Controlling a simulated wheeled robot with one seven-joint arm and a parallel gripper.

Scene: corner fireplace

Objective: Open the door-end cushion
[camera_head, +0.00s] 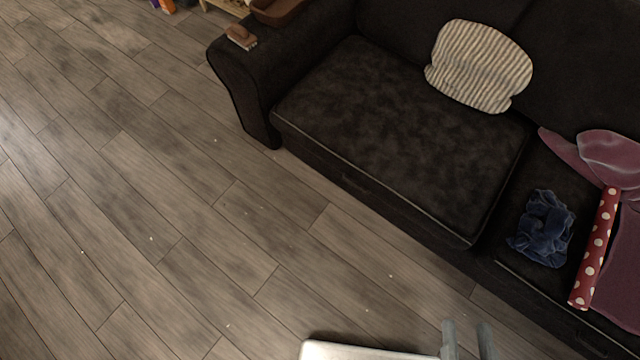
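A dark sofa stands across the upper right of the head view. Its seat cushion beside the left armrest (405,135) lies flat and looks shut, with a pale piping edge along its front. A small handle-like mark (358,188) shows low on the front below this cushion; it is too dark to be sure. A second seat cushion (520,185) adjoins it at the right. My gripper (467,338) shows at the bottom edge, over the floor in front of the sofa. Its two grey fingers stand apart with nothing between them.
A striped pillow (480,66) leans on the backrest. A blue crumpled cloth (543,229), a red dotted roll (597,248) and a mauve cloth (617,160) lie at the right. A brush (241,37) and brown tray (277,11) rest on the armrest. The wooden floor (130,200) is mostly clear, with small specks.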

